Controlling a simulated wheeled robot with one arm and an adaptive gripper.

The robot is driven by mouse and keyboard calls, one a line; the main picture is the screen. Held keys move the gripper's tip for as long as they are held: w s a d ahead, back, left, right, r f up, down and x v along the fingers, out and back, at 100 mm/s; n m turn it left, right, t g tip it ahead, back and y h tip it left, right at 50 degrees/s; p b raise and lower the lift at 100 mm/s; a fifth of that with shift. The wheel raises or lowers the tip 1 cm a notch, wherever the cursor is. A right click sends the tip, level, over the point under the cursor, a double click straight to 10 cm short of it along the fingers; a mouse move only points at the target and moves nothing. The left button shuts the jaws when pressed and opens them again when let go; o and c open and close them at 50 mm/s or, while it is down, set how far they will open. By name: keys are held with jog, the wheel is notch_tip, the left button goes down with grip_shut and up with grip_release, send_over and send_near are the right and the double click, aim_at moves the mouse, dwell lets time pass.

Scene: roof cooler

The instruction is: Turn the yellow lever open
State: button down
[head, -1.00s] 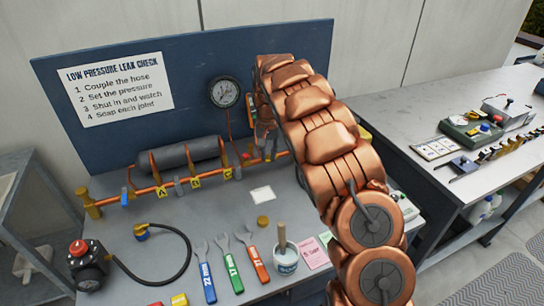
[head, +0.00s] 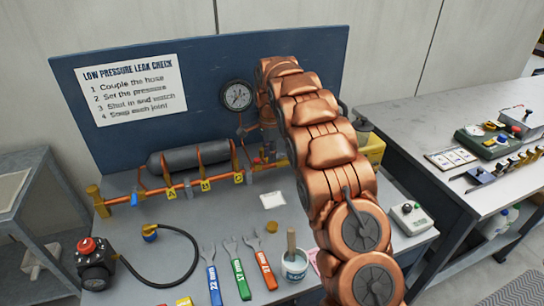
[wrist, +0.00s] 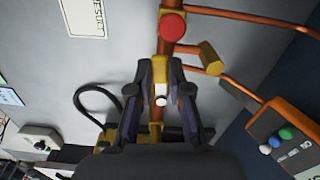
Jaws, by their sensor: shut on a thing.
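In the wrist view my gripper (wrist: 160,68) has its two dark fingers closed in on a yellow part (wrist: 159,73) in line with the copper pipe (wrist: 167,46). This looks like the yellow lever, but the fingers cover its sides, so its angle is hard to read. A small white round tip shows just below it, between the fingers. In the head view my copper-coloured arm hides the gripper and the lever at the right end of the pipe run (head: 150,195).
A red knob (wrist: 173,26) and a yellow fitting (wrist: 210,58) sit close to the fingers. An orange box with coloured buttons (wrist: 285,139) is at right. A pressure gauge (head: 237,96), grey cylinder (head: 190,158), wrenches (head: 238,270) and a black hose (head: 190,245) are on the bench side.

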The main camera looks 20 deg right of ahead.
jog(key=shift+w+m, duration=0.4)
jog(key=shift+m, duration=0.6)
jog(key=shift+r, duration=0.1)
jog(key=c, duration=1.1)
grip_release()
notch_tip(320, 180, up, 7)
jog(key=shift+r, duration=0.2)
